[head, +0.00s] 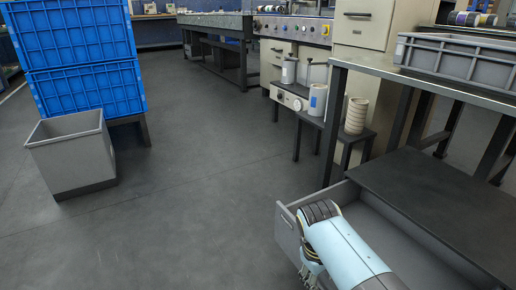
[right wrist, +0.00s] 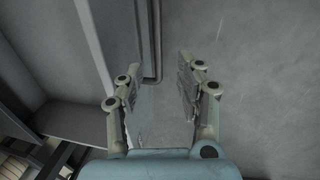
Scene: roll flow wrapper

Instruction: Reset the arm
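My right arm comes in at the bottom right of the head view, over an open grey drawer (head: 288,226). Its gripper (head: 312,274) points down beside the drawer front and is partly cut off by the bottom edge. In the right wrist view the right gripper (right wrist: 160,70) is open, with its two fingers apart and nothing held between them. A dark bar handle (right wrist: 153,40) on the drawer front (right wrist: 98,45) shows beyond the fingertips. I cannot tell if a finger touches it. My left gripper is in neither view.
A metal-framed workbench (head: 358,64) with a grey crate (head: 460,66) stands above the drawer. A grey bin (head: 72,155) and blue crates (head: 85,88) stand at left. The middle floor is clear.

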